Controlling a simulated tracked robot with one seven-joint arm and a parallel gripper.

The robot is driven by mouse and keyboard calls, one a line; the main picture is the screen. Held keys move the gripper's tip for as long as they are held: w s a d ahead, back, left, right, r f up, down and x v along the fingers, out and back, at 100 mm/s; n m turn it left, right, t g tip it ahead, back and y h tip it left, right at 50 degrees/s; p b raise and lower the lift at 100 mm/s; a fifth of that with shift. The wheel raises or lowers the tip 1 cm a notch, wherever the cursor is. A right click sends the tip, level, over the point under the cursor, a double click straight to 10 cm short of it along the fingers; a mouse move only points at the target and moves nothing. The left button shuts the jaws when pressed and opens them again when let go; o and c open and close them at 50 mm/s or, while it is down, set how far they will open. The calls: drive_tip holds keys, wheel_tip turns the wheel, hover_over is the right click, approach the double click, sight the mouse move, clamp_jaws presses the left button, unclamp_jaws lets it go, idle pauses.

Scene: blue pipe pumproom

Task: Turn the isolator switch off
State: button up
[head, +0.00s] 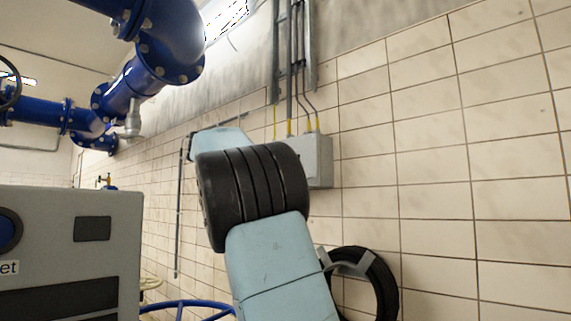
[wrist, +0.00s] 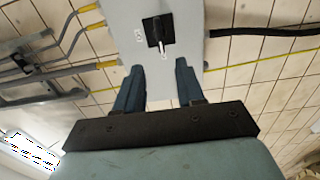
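The isolator switch (wrist: 158,30) is a black square with a small pale lever pointing toward my gripper in the wrist view. It sits on a grey box, whose face (wrist: 187,18) fills the top middle. The fingertips lie just below the switch in the picture; I see no contact. In the head view the grey wall box (head: 320,160) is partly hidden behind my arm, and the switch and fingers are hidden.
Conduits with yellow ends (head: 290,127) enter the box from above. A black hose coil (head: 386,290) hangs on the wall below it. Large blue pipes (head: 165,45) run at upper left. The tiled wall right of the box is clear.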

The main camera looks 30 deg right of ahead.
drive_tip(key=x, duration=1.1)
drive_tip(key=shift+d, duration=0.4)
drive_tip(key=shift+w+f, duration=0.1)
drive_tip(key=shift+c, duration=0.2)
clamp_jaws()
